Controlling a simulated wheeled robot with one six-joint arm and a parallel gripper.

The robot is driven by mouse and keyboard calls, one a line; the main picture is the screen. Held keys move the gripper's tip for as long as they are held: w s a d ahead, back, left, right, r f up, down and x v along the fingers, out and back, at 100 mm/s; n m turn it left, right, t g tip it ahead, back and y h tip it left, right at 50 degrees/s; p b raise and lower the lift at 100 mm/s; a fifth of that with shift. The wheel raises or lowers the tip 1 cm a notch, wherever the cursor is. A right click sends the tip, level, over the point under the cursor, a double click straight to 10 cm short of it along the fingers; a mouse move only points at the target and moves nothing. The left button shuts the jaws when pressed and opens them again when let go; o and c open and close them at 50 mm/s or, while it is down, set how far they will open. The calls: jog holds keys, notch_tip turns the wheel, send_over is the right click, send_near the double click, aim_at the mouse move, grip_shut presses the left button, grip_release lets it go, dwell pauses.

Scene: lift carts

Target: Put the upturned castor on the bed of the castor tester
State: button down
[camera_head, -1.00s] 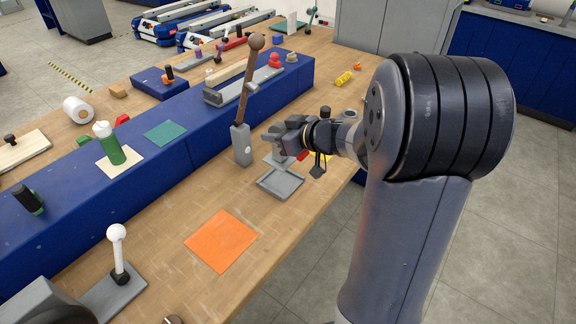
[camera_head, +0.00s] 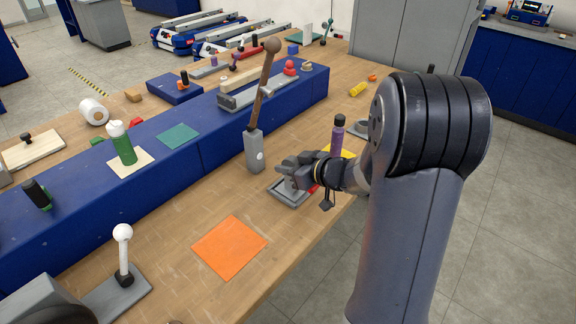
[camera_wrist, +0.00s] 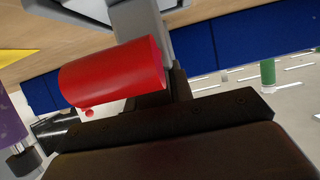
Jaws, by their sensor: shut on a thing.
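My gripper (camera_head: 288,172) is shut on the castor, whose red part (camera_head: 313,188) shows just below and right of the jaws. In the wrist view the castor shows as a red cylinder (camera_wrist: 110,75) beside a grey bracket, with a grey surface beyond it. A shallow grey tray (camera_head: 286,199), apparently the tester's bed, lies on the bench directly under the gripper. The jaws hide part of it, so I cannot tell whether the castor touches it. A grey post (camera_head: 254,152) with a long brown lever stands just left of the tray.
A purple bottle (camera_head: 338,137) stands on a yellow sheet right behind the gripper. An orange mat (camera_head: 229,249) lies in front on clear bench. A long blue raised block (camera_head: 190,165) runs along the left. A white-knobbed lever (camera_head: 123,250) stands front left.

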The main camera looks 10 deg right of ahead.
jog(key=c, duration=1.2)
grip_release()
jog(key=shift+c, duration=0.2)
jog(key=shift+r, duration=0.25)
jog(key=p+v, duration=0.1)
jog(key=v, duration=1.1)
